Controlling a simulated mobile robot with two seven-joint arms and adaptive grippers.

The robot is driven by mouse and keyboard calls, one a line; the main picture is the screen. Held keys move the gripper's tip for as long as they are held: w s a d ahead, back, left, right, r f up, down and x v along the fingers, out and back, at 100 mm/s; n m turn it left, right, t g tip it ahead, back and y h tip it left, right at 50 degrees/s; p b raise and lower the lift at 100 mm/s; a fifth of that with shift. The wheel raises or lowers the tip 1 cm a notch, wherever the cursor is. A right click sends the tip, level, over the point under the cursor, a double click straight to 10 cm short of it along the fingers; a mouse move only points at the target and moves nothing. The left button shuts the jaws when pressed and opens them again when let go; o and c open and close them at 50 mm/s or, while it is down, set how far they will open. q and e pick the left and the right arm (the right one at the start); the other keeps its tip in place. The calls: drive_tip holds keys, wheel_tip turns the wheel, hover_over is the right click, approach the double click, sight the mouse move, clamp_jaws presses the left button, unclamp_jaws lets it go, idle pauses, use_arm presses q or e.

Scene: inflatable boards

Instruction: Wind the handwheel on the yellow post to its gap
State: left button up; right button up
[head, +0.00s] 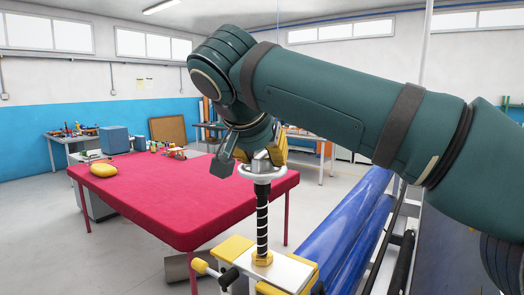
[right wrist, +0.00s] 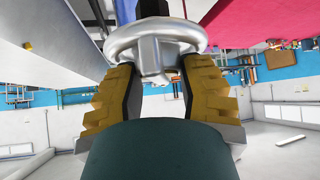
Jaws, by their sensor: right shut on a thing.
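The handwheel (head: 262,174) is a pale metal ring with a hub, on top of a dark upright spindle (head: 262,220) with a white spiral stripe. The spindle rises from a yellow nut (head: 262,258) on a pale plate with yellow blocks (head: 235,248). My right gripper (head: 256,157) is at the wheel from above, its fingers shut on the hub. In the right wrist view the wheel ring (right wrist: 118,42) lies across the fingertips, with the yellow-padded fingers on either side of the hub. The gap is not distinguishable. My left gripper is not in view.
A red-topped table (head: 180,200) with a yellow object (head: 103,170) stands behind and left of the spindle. Blue inflatable rolls (head: 350,235) lie to the right. Black and yellow-tipped handles (head: 200,266) stick out at the post's lower left. Grey floor is clear at far left.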

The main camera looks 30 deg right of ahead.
drive_tip(key=o, duration=1.2)
drive_tip(key=shift+d, duration=0.1)
drive_tip(key=v, duration=1.2)
